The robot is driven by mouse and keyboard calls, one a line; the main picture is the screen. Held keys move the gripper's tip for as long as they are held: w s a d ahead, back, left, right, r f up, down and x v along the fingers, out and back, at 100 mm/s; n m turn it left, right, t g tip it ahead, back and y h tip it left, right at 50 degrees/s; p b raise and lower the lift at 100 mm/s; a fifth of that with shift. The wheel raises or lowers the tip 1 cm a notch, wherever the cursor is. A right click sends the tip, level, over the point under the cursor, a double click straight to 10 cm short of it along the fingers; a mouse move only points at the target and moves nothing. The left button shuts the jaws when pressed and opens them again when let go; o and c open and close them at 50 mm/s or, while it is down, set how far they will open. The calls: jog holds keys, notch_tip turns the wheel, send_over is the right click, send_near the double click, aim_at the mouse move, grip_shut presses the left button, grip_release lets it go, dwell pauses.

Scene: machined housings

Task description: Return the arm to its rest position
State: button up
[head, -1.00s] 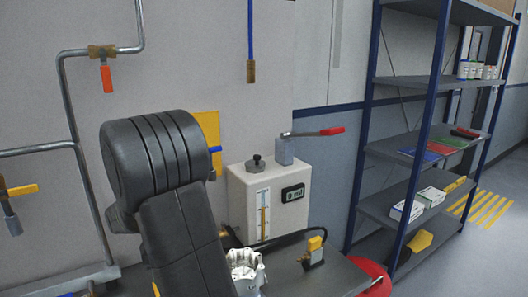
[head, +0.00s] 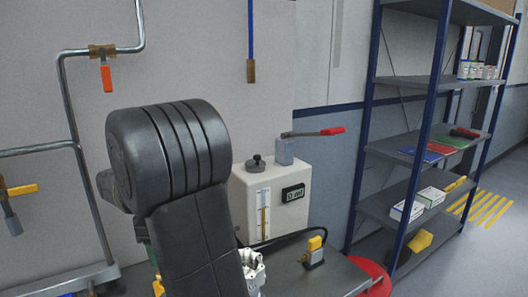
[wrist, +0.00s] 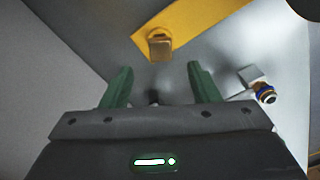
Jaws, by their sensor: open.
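My gripper (wrist: 160,88) shows in the wrist view with its two green fingers spread apart and nothing between them. In the head view my dark arm stands raised at left centre and hides most of what is behind it; I cannot make out the fingers there. Beyond the fingers in the wrist view are a yellow bar with a brass-coloured end (wrist: 160,45) and a small fitting with a blue ring (wrist: 265,94), both apart from the fingers.
A silver housing (head: 252,268) is partly behind my arm. A yellow-handled valve (head: 315,250) is beside it. Pipes (head: 70,120) run at left; a shelf rack (head: 415,150) stands at right.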

notch_tip(320, 180, down, 9)
jog(key=shift+s+d+r, duration=0.1)
jog(key=shift+r, duration=0.05)
notch_tip(320, 180, up, 9)
jog(key=p, duration=0.5)
jog(key=shift+f, duration=0.2)
